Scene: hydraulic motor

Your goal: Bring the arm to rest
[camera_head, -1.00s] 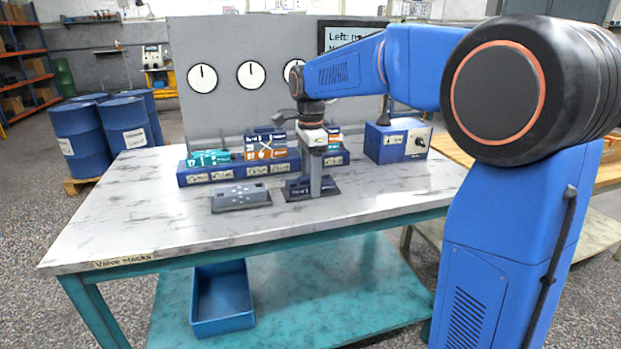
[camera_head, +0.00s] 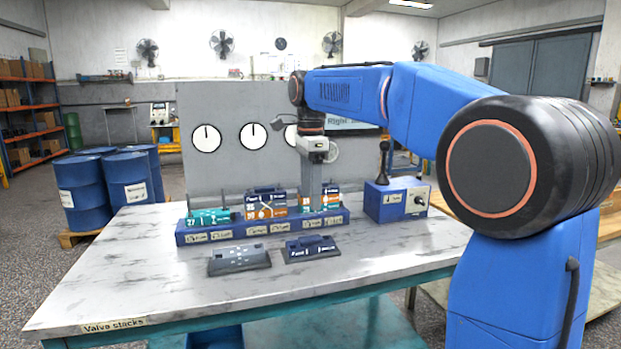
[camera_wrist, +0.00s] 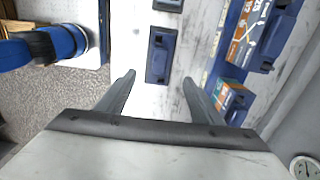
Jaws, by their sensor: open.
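My gripper (camera_head: 312,205) hangs from my blue arm, pointing down above the back of the table (camera_head: 130,275). In the wrist view its two fingers (camera_wrist: 157,88) are spread apart with nothing between them. Below and beyond them lies a dark blue plate (camera_wrist: 160,55) on the table; it also shows in the head view (camera_head: 311,249). A grey plate (camera_head: 239,260) lies to its left. Behind them stands a long blue rack (camera_head: 205,236) holding valve blocks, among them an orange and blue one (camera_head: 266,203) and a teal one (camera_head: 209,217).
A panel with round gauges (camera_head: 206,138) rises behind the rack. A blue control box with a joystick (camera_head: 397,200) stands at the table's right. Blue barrels (camera_head: 84,197) stand on the floor at left. The table's front and left are clear.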

